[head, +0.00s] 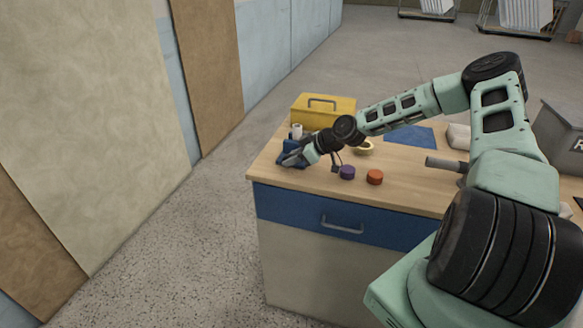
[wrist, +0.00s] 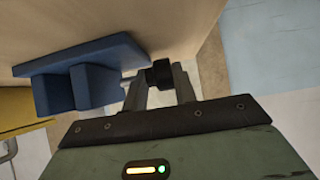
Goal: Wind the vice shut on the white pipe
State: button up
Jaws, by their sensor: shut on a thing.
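The blue vice (head: 287,148) stands at the left end of the wooden bench top. It also shows in the wrist view (wrist: 80,75), left of my fingers. The white pipe (head: 297,130) stands upright at the vice, its top showing above it. Whether the jaws touch the pipe is hidden. My gripper (head: 293,158) is at the vice's near side. In the wrist view my gripper (wrist: 160,75) has its two fingers shut on a black knob (wrist: 160,70), joined to the vice by a short thin rod.
A yellow toolbox (head: 324,110) stands behind the vice. A purple disc (head: 347,172), an orange disc (head: 375,177) and a yellow ring (head: 364,148) lie to the right. A blue mat (head: 412,136) lies farther back. The bench's left edge is close to the vice.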

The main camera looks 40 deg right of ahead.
jog(key=shift+s+a+f+t+y+b, duration=0.25)
jog(key=shift+a+f+t+y+b, duration=0.25)
jog(key=shift+b, duration=0.7)
jog(key=shift+d+r, duration=0.15)
jog(key=shift+r, duration=0.05)
jog(key=o, duration=0.8)
jog(key=shift+s, duration=0.1)
jog(key=shift+d+r, duration=0.1)
jog(key=shift+d, duration=0.05)
jog(key=shift+b+v, duration=1.65)
jog(key=shift+v, duration=6.95)
